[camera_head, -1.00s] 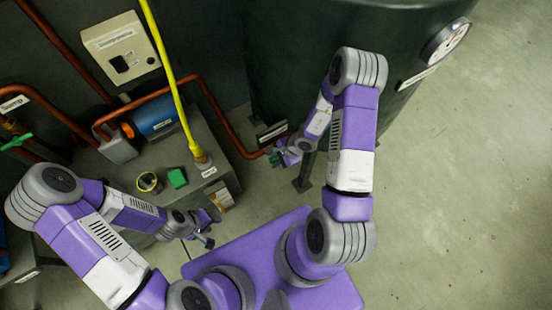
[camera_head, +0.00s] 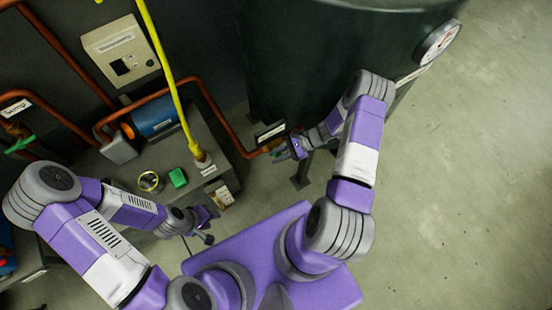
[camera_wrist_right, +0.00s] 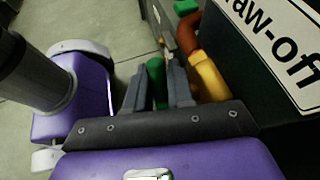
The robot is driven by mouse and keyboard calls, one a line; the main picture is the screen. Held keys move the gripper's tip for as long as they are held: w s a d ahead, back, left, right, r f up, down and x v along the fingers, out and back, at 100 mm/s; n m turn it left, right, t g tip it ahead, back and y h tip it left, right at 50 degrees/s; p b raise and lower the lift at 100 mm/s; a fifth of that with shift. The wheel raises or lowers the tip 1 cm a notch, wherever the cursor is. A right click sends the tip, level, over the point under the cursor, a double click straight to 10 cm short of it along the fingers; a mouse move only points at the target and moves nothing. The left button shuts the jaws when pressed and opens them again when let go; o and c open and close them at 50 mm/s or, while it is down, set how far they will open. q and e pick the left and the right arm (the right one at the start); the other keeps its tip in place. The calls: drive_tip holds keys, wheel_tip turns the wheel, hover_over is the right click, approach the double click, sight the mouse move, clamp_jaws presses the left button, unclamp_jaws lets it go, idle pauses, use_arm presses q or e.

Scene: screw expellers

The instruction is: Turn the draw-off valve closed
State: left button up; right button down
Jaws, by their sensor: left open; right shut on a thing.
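The draw-off valve has a yellow body (camera_wrist_right: 210,76) on a copper-coloured pipe, and a green handle (camera_wrist_right: 156,82), both in the right wrist view. The "draw-off" label (camera_wrist_right: 284,42) is beside it, and also shows on the dark tank's foot in the head view (camera_head: 270,132). My right gripper (camera_wrist_right: 160,84) is shut on the green handle, its fingers hiding part of it. In the head view the right gripper (camera_head: 284,152) is at the pipe's end by the tank. My left gripper (camera_head: 207,226) is open and empty, low beside the grey bench.
The dark green tank (camera_head: 330,60) stands behind the right arm. The floor at right is clear.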

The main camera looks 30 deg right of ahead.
drive_tip(key=y+b, duration=0.1)
drive_tip(key=b, duration=0.1)
drive_tip(key=y+b, duration=0.2)
drive_tip(key=shift+d+f+m, duration=0.2)
drive_tip(key=shift+d+m, duration=0.1)
drive_tip(key=shift+d, duration=0.1)
drive_tip(key=shift+d+r+m+t+y+b, duration=0.1)
drive_tip(key=shift+r+m+t+y+b, duration=0.1)
drive_tip(key=shift+y+b, duration=0.4)
drive_tip(key=shift+d+r+m+t+y+b, duration=0.1)
drive_tip(key=shift+t+y+b, duration=0.1)
drive_tip(key=shift+y+b, duration=0.35)
drive_tip(key=c, duration=1.1)
unclamp_jaws()
drive_tip(key=shift+r, duration=0.1)
wheel_tip(320, 180, up, 10)
drive_tip(key=p, duration=0.3)
drive_tip(key=shift+a, duration=0.1)
